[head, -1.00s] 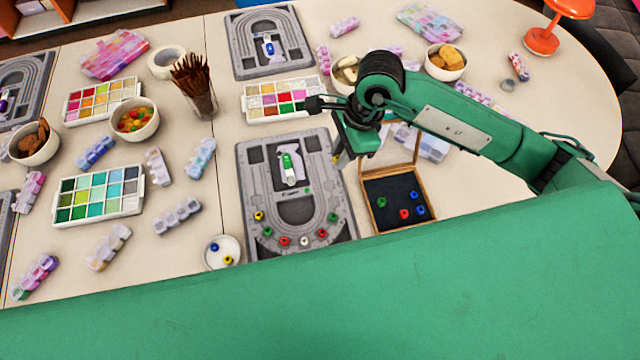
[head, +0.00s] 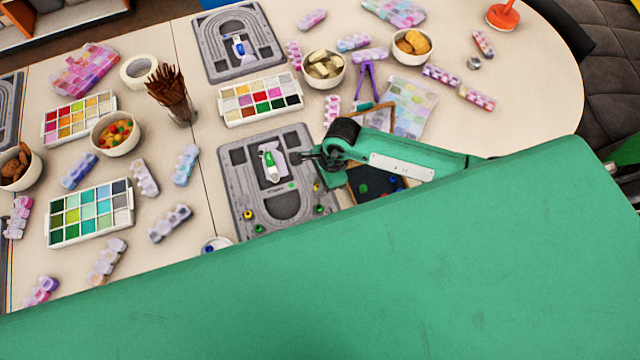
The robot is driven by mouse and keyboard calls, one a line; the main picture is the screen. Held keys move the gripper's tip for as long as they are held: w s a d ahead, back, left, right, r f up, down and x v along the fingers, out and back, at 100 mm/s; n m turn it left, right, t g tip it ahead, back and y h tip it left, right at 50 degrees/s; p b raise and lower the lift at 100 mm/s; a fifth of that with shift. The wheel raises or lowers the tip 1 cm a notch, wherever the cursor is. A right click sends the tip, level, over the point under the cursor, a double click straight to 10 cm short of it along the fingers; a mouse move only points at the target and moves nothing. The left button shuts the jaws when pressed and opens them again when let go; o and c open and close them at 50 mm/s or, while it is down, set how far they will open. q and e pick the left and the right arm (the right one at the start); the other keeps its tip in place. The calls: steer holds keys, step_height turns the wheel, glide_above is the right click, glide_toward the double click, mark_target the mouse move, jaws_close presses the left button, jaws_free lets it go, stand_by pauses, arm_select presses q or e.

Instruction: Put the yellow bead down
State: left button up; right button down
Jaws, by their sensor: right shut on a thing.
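The yellow bead (head: 316,187) shows as a small yellow spot at the tips of my right gripper (head: 318,185). The gripper is shut on it, at the right side of the grey bead board (head: 234,181). I cannot tell whether the bead touches the board. Another yellow bead (head: 249,214) sits at the left of the board's curved track, with a green bead (head: 259,229) beside it. A further green bead (head: 318,210) lies on the right of the track, just below my gripper. The board's lower edge is hidden by my body. My left gripper is not in view.
A dark-lined wooden box (head: 376,109) lies right of the board, partly behind my right arm. A white dish (head: 222,241) at lower left of the board is mostly hidden. A palette of colored beads (head: 262,118) stands just beyond the board.

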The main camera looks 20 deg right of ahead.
step_height(320, 180, down, 3)
steer(key=shift+r, duration=0.2)
steer(key=shift+f, duration=0.1)
steer(key=shift+f, duration=0.25)
steer(key=c, duration=1.3)
jaws_free()
steer(key=shift+r, duration=0.1)
steer(key=shift+r, duration=0.15)
steer(key=shift+r+p, duration=0.25)
steer(key=shift+p, duration=0.1)
steer(key=shift+b+v, duration=2.1)
steer(key=shift+v, duration=3.75)
